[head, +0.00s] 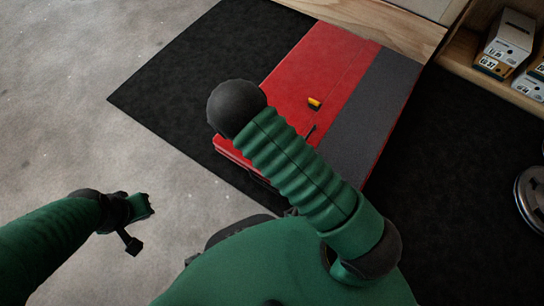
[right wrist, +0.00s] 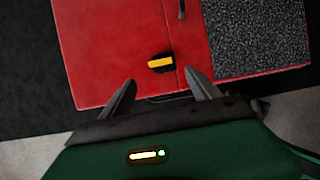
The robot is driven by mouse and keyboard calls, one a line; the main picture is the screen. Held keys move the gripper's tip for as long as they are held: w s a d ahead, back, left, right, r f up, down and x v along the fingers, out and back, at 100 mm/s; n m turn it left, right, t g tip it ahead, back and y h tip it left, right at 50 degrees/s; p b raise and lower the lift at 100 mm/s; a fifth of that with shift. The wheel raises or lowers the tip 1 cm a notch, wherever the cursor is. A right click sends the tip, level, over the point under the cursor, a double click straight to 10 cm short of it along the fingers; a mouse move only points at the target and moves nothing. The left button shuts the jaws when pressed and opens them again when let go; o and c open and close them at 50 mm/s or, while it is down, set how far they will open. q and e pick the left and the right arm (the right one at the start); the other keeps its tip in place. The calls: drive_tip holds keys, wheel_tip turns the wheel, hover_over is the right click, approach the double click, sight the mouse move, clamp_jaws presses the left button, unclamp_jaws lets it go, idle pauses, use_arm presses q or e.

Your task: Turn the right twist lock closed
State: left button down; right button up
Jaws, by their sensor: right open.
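The twist lock (head: 314,103) is a small yellow and black piece on a red panel (head: 345,60). It also shows in the right wrist view (right wrist: 160,63), with its yellow bar lying nearly level across the picture. My right gripper (right wrist: 164,84) is open and empty. Its two dark fingers point toward the red panel, and the lock appears between and just beyond their tips. I cannot tell the height of the fingertips above the panel. In the head view my right arm hides most of that gripper. My left gripper (head: 140,224) is at the left, away from the panel; its jaw opening is unclear.
A grey speckled strip (head: 377,95) runs beside the red panel. Black matting (head: 190,85) lies around it on a pale floor (head: 70,70). A wooden shelf with boxes (head: 508,40) stands at the top right. A round metallic thing (head: 530,195) is at the right edge.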

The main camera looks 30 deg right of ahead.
drive_tip(key=b+x, duration=0.5)
drive_tip(key=x, duration=0.5)
drive_tip(key=shift+f, duration=0.25)
drive_tip(key=c, duration=1.4)
drive_tip(key=shift+o, duration=0.2)
drive_tip(key=shift+r, duration=0.1)
